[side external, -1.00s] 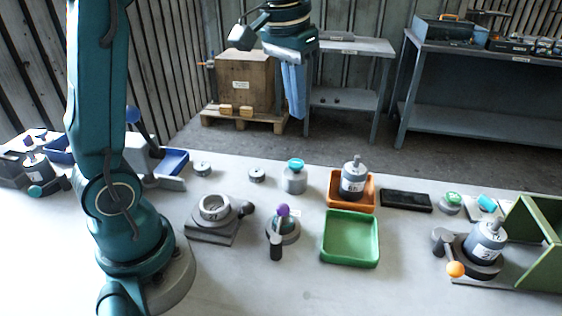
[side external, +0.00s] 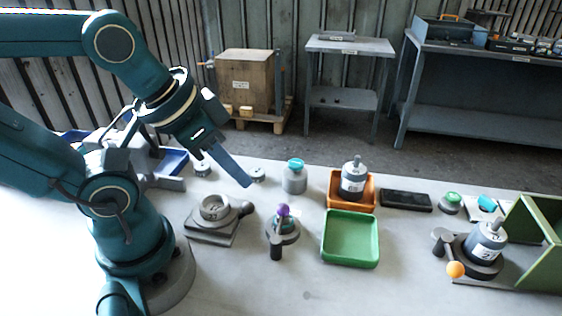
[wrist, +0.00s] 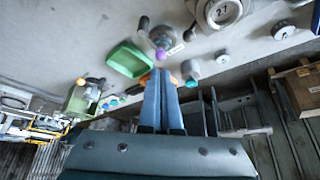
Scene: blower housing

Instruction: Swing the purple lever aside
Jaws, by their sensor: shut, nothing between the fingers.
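The purple lever is a purple ball knob (side external: 283,210) on a short stem, standing on a round grey base (side external: 287,232) with a dark handle at its front. It also shows in the wrist view as a purple knob (wrist: 161,54) just above the fingertips in the picture. My gripper (side external: 246,183) is shut and empty, its blue fingers tilted down to the right. The fingertips are up and left of the knob in the side view, apart from it. In the wrist view my gripper (wrist: 160,74) has its two blue fingers side by side.
A grey housing with a round ring (side external: 214,208) sits left of the lever. A green tray (side external: 350,262) stands to its right, an orange tray (side external: 333,190) behind that. A grey jar with a teal top (side external: 294,178) stands behind the lever.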

